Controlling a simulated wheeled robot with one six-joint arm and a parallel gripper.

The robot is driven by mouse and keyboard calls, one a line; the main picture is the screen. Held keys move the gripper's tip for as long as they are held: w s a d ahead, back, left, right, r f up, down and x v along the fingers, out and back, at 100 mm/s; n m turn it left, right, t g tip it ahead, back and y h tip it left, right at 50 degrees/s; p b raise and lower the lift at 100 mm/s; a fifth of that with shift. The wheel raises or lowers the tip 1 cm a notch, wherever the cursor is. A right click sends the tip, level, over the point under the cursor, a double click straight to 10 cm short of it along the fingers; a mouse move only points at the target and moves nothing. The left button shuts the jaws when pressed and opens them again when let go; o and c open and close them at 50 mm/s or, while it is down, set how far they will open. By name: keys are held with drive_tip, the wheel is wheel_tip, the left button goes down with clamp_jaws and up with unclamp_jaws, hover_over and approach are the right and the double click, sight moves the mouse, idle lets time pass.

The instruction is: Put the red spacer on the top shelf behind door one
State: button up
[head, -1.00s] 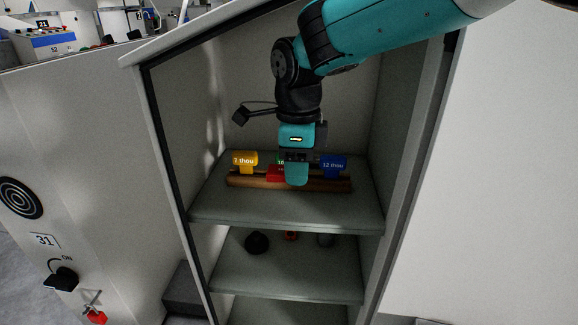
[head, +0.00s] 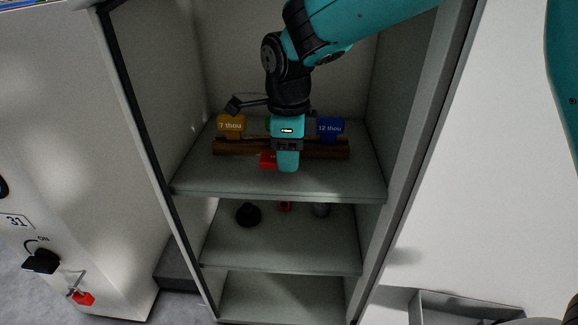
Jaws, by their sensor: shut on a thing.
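The red spacer (head: 267,160) shows at the left of my gripper (head: 287,168), over the front of a brown wooden rack (head: 230,148) on the top shelf (head: 215,180) of the open cabinet. My gripper points down and is shut on the red spacer, most of which the jaws hide. I cannot tell whether the spacer touches the rack or the shelf. A yellow spacer marked 7 thou (head: 231,124) sits on the rack's left part and a blue one marked 12 thou (head: 330,127) on its right. A green spacer (head: 267,123) is mostly hidden behind my gripper.
The middle shelf (head: 285,245) holds a black knob-like thing (head: 248,214), a small orange thing (head: 284,206) and a grey cylinder (head: 321,210). The cabinet's side walls flank my arm. The top shelf's front strip is bare. A grey tray (head: 465,303) is at lower right.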

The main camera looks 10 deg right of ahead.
wheel_tip(320, 180, down, 2)
drive_tip(key=shift+f, duration=0.1)
drive_tip(key=o, duration=0.9)
wheel_tip(320, 180, up, 8)
drive_tip(key=p, duration=0.3)
drive_tip(key=shift+f, duration=0.15)
